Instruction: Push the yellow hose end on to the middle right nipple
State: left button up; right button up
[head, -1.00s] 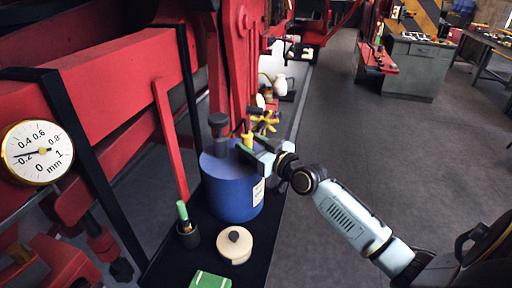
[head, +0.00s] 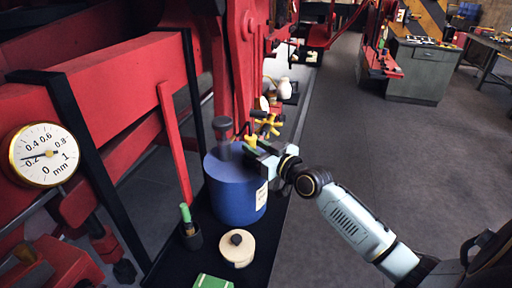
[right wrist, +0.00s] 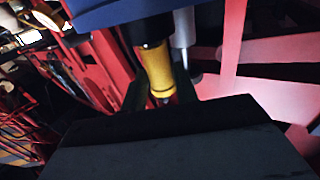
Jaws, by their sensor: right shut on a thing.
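The yellow hose end (right wrist: 158,70) shows in the right wrist view as a short yellow cylinder with a dark part above it. My right gripper (right wrist: 155,98) is shut on it, with dark fingers on either side. In the head view my right gripper (head: 256,148) is just behind the blue drum's top right edge, and a bit of yellow (head: 250,140) shows at its fingers. A grey metal cylinder (right wrist: 182,28) stands close to the right of the hose end. I cannot tell which part is the middle right nipple. My left gripper is not in view.
The blue drum (head: 232,190) stands close to my right gripper. A yellow-handled fitting (head: 268,124) is behind it. A cream lidded pot (head: 237,252), a green-topped item in a dark cup (head: 188,226) and a dial gauge (head: 44,156) are nearer. Open floor lies to the right.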

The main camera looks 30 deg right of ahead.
notch_tip(320, 180, up, 6)
jog(key=p, duration=0.5)
jog(key=shift+f, duration=0.1)
dwell(0.9)
